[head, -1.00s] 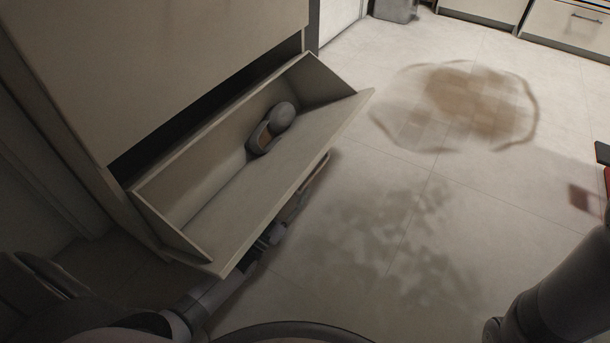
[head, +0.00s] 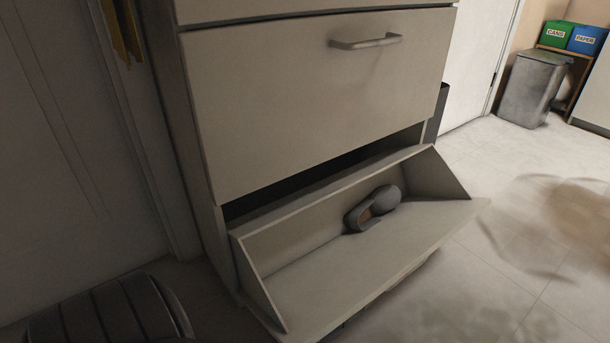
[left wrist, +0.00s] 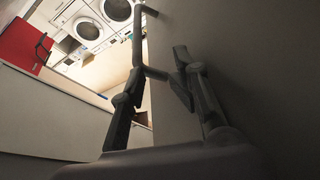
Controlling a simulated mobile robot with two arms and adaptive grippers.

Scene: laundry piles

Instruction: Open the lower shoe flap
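The lower shoe flap (head: 330,285) of the pale cabinet is tilted far open in the head view, with a grey shoe-like object (head: 373,208) lying inside. My left gripper is almost wholly hidden under the flap's front edge in the head view. In the left wrist view its two fingers (left wrist: 158,72) stand apart, beside the flap's front face (left wrist: 235,60). A bar handle (left wrist: 137,35) shows at and beyond the fingertips; I cannot tell whether they touch it. My right gripper is not in view.
The closed upper flap (head: 320,100) has a bar handle (head: 366,42). A grey bin (head: 533,90) stands at the back right, near green (head: 557,34) and blue (head: 587,40) boxes. Washing machines (left wrist: 88,28) show in the left wrist view.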

